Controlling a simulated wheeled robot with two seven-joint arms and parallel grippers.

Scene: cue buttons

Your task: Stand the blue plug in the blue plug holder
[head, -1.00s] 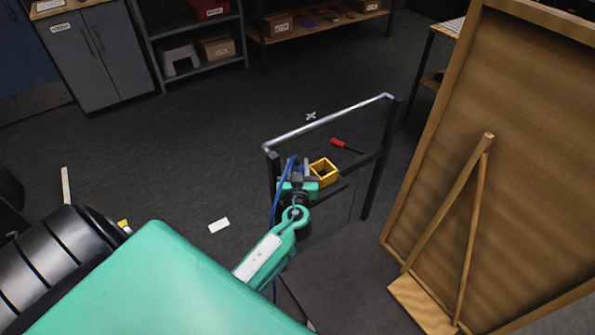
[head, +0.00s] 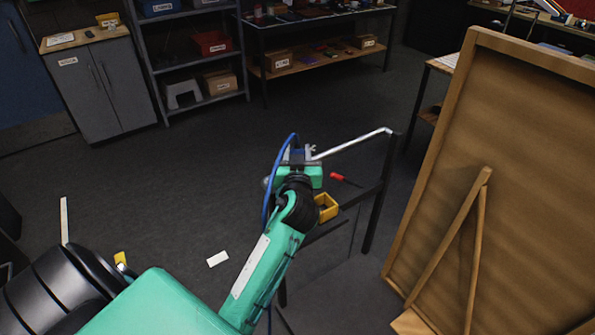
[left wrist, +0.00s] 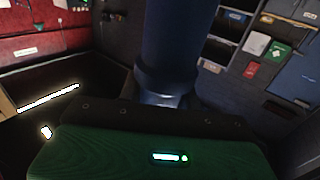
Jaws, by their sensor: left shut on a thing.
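My left gripper (head: 299,154) is raised above the left end of a dark stand with a metal rail. In the left wrist view a dark blue cylinder with a thicker collar, which looks like the blue plug (left wrist: 178,45), rises upright from behind the green gripper body. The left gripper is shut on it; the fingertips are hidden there. I cannot identify the blue plug holder in either view. My right gripper is not in view.
The stand's metal rail (head: 357,141) runs right from the gripper. A yellow open box (head: 326,207) and a red-handled tool (head: 338,177) are by the stand. A large wooden board (head: 520,130) leans at right. Shelves and a grey cabinet (head: 98,85) stand behind. The floor between is mostly clear.

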